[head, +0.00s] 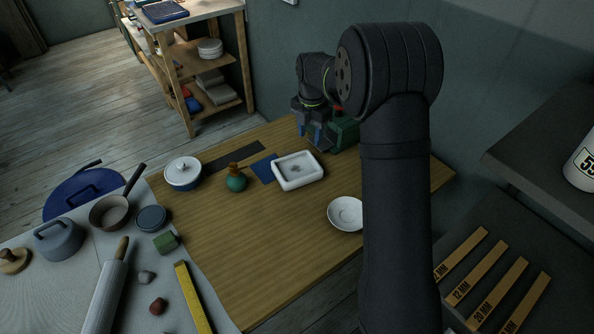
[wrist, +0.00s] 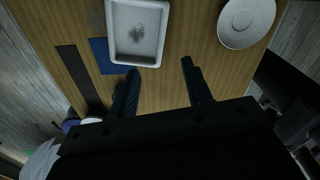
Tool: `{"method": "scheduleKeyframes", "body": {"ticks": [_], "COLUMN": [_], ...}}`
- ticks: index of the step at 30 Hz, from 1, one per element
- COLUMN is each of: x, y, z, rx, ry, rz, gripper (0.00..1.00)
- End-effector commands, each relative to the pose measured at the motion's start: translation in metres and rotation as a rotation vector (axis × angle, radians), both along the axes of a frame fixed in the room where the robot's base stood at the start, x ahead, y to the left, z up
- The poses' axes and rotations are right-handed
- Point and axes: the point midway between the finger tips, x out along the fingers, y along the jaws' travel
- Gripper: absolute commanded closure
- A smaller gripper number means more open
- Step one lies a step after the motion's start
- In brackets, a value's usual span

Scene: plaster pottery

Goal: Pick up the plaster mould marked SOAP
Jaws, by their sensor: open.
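A white rectangular plaster mould (head: 300,183) with a shallow hollow lies on the wooden table. A dark mark shows in its hollow, too blurred to read as SOAP. In the wrist view the mould (wrist: 137,60) lies at the top, left of centre, just beyond the fingertips. My gripper (head: 310,133) is above the table, behind the mould in the head view. In the wrist view my gripper (wrist: 158,68) has its two fingers spread apart with nothing between them. It does not touch the mould.
A blue square (head: 264,168) and a dark strip (head: 235,156) lie left of the mould. A white saucer (head: 345,213) is to the right. A green object (head: 343,134) is by my gripper.

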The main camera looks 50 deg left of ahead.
Motion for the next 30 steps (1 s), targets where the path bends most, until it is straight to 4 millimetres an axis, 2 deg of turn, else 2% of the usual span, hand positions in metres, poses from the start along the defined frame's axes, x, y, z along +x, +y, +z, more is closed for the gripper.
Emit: {"method": "scheduleKeyframes", "body": {"ticks": [3, 12, 15, 23, 30], "x": [0.000, 0.000, 0.000, 0.001, 0.003], "y": [-0.001, -0.001, -0.001, -0.002, -0.008], "z": [-0.026, -0.090, -0.103, -0.117, -0.151], "rx": [-0.004, -0.002, -0.002, -0.001, -0.001], "ry": [0.002, 0.002, 0.002, 0.001, 0.002], "rz": [-0.001, -0.003, -0.003, -0.004, -0.004], "gripper": [0.55, 0.55, 0.55, 0.55, 0.55]}}
